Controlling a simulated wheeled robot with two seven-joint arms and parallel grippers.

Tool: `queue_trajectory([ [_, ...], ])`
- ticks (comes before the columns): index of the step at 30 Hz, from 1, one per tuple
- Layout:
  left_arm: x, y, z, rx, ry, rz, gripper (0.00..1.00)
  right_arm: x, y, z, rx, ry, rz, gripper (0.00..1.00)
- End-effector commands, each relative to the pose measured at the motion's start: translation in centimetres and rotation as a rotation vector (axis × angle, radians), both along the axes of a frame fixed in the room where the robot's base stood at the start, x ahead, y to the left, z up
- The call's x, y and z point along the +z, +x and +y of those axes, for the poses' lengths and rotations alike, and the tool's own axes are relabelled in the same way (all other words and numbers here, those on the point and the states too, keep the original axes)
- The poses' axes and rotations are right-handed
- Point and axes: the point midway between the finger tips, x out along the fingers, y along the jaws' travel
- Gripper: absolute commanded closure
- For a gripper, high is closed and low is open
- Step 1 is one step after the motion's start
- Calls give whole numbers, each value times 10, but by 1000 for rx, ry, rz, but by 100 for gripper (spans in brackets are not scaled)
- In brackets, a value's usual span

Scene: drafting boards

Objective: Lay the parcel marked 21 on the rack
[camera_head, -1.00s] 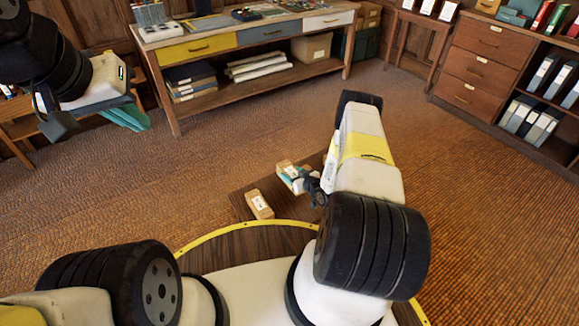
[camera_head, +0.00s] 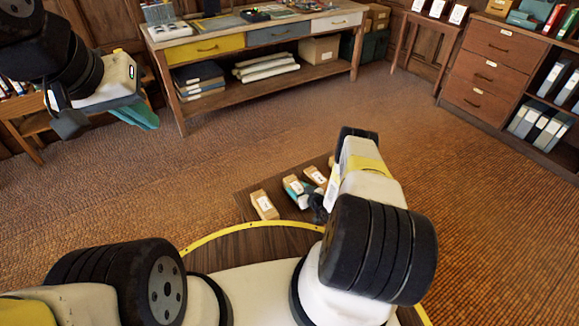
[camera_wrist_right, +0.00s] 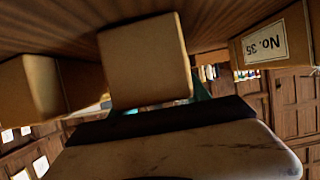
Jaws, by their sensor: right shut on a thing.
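My right gripper (camera_head: 303,190) is shut on a tan parcel (camera_head: 293,185) with a white label, between two others. The held parcel also fills the middle of the right wrist view (camera_wrist_right: 145,60), its marking out of sight there. One parcel (camera_head: 263,205) stands to its left in the head view, another (camera_head: 316,176) to its right. In the wrist view a parcel (camera_wrist_right: 270,45) reads No. 35, upside down. No 21 is readable. My left gripper (camera_head: 135,114) hangs far off at the upper left, its opening unclear. I cannot make out a rack for certain.
The parcels are at a dark brown wooden surface (camera_head: 246,202) beside my yellow-edged base. A workbench (camera_head: 270,80) with drawers stands at the back, a brown cabinet (camera_head: 490,65) with binders at the right. The carpet (camera_head: 210,150) between is clear.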

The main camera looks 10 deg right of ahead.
Motion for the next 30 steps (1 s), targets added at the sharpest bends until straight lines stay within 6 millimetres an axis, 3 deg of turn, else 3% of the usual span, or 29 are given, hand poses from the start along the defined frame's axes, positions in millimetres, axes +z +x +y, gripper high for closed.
queue_trajectory([
  [1,0,0,0,0,0,0,100,-1,0,0,0,1,-2,100],
  [2,0,0,0,0,0,0,100,-2,-1,0,0,1,1,42],
  [5,0,0,0,0,0,0,100,-2,0,0,0,1,1,24],
  [17,0,0,0,0,0,0,100,3,-2,-1,0,0,2,24],
  [30,0,0,0,0,0,0,100,35,-77,-28,-1,2,4,24],
])
